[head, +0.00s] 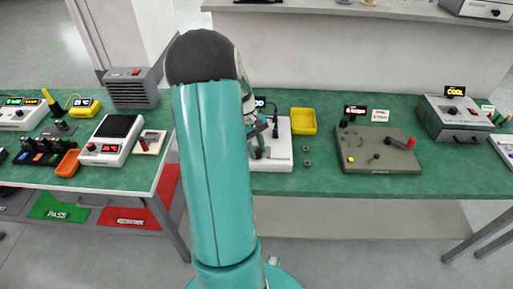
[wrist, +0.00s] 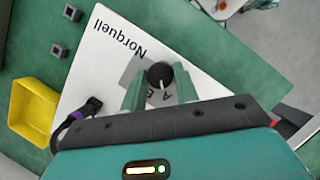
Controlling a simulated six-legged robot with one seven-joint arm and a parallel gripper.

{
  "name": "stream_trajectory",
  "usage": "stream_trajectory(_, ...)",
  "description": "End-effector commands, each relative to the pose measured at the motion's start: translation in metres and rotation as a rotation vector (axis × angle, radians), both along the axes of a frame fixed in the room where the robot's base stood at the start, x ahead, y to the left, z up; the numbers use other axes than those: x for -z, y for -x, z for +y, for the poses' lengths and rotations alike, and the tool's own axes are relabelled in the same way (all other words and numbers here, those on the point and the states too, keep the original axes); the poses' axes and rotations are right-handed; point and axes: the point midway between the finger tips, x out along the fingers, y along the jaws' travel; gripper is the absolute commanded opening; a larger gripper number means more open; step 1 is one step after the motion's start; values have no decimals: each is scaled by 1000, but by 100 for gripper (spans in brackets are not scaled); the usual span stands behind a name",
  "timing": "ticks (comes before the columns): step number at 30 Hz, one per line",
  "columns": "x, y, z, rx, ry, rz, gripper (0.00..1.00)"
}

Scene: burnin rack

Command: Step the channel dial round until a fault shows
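The channel dial (wrist: 160,75) is a round black knob with a pale pointer mark. It sits on a white panel (wrist: 105,60) lettered "Norquell", with a grey patch and small letters around the dial. My gripper (wrist: 160,88) has its two green fingers apart, one on each side of the dial; I cannot tell whether they touch it. In the head view, the white unit (head: 280,160) stands on the green bench behind my arm, which hides the dial. A small dark display with light characters (head: 260,102) shows at its back, too small to read.
A yellow tray (head: 303,121) and small grey blocks (head: 307,163) lie right of the unit. A drab-olive panel (head: 378,150) with knobs and a grey box (head: 455,118) stand farther right. A second bench (head: 95,178) with instruments is at left, beyond a gap.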

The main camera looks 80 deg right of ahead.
Motion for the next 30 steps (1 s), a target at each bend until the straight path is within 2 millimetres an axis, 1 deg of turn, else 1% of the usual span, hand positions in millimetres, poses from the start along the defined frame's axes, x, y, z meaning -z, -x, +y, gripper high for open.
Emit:
stream_trajectory(1,0,0,0,0,1,0,10)
stream_trajectory(2,0,0,0,0,1,0,7)
stream_trajectory(8,0,0,0,8,1,1,7)
stream_trajectory(14,0,0,-1,63,0,0,7)
stream_trajectory(20,0,0,-2,183,1,1,7)
stream_trajectory(30,0,2,-3,469,1,0,7)
